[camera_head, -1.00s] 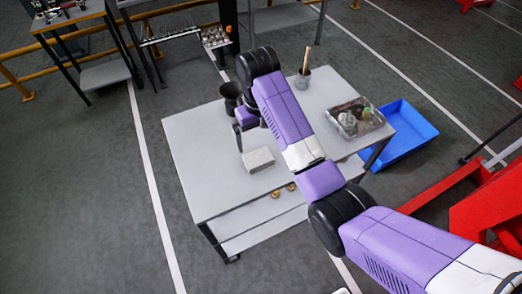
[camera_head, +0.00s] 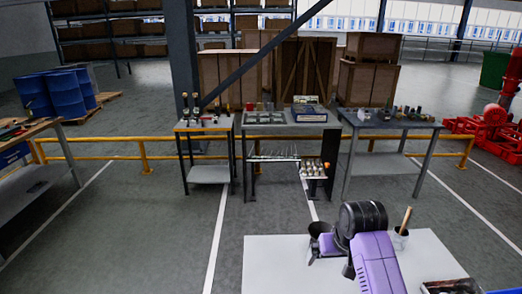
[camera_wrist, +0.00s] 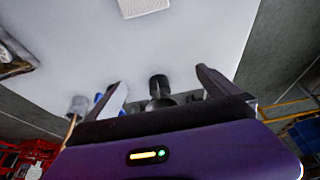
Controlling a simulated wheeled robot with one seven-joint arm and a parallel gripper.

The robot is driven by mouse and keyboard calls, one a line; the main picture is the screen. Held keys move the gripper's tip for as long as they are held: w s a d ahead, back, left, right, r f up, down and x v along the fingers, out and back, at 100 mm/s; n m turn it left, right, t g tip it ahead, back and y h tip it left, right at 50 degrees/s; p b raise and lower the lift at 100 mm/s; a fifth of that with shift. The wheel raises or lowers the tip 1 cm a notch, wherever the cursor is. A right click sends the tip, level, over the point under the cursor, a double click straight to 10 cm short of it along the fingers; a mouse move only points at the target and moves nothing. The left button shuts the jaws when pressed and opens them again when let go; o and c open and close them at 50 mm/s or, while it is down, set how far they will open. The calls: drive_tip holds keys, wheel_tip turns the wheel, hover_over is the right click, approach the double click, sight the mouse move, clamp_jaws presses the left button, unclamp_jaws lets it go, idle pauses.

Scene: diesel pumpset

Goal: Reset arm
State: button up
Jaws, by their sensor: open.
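My arm (camera_head: 378,262) with purple links reaches over the light grey table (camera_head: 272,270) at the bottom of the head view. The fingers of my gripper are not clearly visible there. In the wrist view my gripper (camera_wrist: 160,84) is open, its two dark fingers spread apart above the table. Nothing is clasped between them; a black object (camera_wrist: 158,86) shows in the gap beyond, and I cannot tell its distance. A pale block (camera_wrist: 143,7) lies on the table at the top edge of the wrist view.
On the table stand a black cup (camera_head: 317,229) and a grey cup with a wooden handle (camera_head: 401,237). A tray (camera_head: 447,287) is at the lower right. Workbenches (camera_head: 207,128) and a yellow rail (camera_head: 110,139) stand beyond. Open floor (camera_head: 130,230) lies to the left.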

drive_tip(key=s+f+t+b, duration=0.1)
drive_tip(key=s+t+b, duration=0.6)
drive_tip(key=s, duration=4.1)
drive_tip(key=t, duration=0.3)
drive_tip(key=shift+s+a+f, duration=0.35)
drive_tip(key=shift+s, duration=0.05)
